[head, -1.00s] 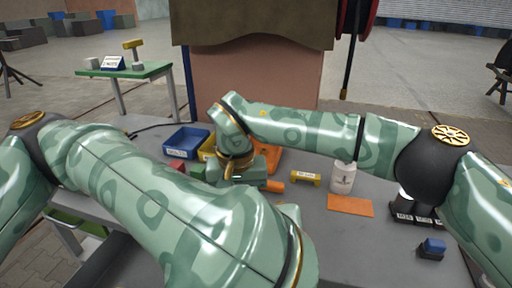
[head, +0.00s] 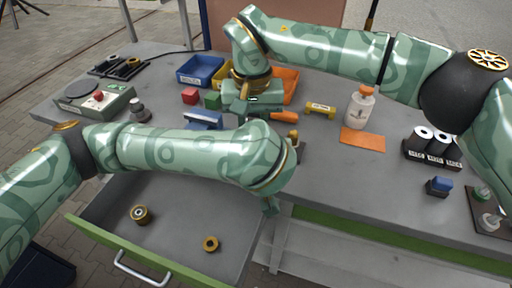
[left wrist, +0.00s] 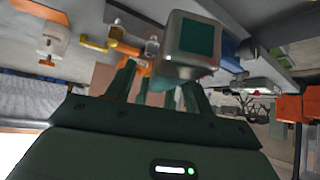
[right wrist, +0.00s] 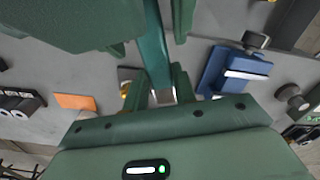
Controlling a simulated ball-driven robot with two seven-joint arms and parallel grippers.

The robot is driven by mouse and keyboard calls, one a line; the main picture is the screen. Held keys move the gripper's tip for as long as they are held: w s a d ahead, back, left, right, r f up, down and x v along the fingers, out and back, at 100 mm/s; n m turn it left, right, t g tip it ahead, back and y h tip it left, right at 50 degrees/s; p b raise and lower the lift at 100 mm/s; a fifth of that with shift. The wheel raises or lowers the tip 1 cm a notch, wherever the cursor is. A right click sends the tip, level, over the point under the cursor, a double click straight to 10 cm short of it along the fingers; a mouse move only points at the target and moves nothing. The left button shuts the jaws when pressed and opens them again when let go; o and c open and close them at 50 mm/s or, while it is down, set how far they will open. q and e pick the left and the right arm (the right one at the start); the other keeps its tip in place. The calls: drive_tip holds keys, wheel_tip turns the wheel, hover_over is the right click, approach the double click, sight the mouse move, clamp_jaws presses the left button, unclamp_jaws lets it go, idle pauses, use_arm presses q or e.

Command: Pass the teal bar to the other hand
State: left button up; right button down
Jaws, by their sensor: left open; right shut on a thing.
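The teal bar (right wrist: 153,45) runs up from between my right gripper's fingers (right wrist: 162,85) in the right wrist view, and these are shut on it. In the left wrist view the bar's square end (left wrist: 196,40), teal with a pale rim, faces the camera close up. My left gripper's open fingers (left wrist: 160,88) are close to the bar; I cannot tell whether they lie around it or beside it. In the head view my right gripper (head: 250,98) is over the table. My left wrist hides most of the left gripper and bar there.
A blue vise (right wrist: 232,68) stands near my right gripper. An open drawer (head: 180,225) holds two small round parts.

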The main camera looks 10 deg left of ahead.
use_arm(q)
drive_tip(key=c, duration=1.1)
use_arm(e)
drive_tip(key=c, duration=2.2)
unclamp_jaws()
use_arm(q)
drive_tip(key=shift+c, duration=0.2)
use_arm(e)
drive_tip(key=c, duration=1.1)
unclamp_jaws()
drive_tip(key=shift+o, duration=0.2)
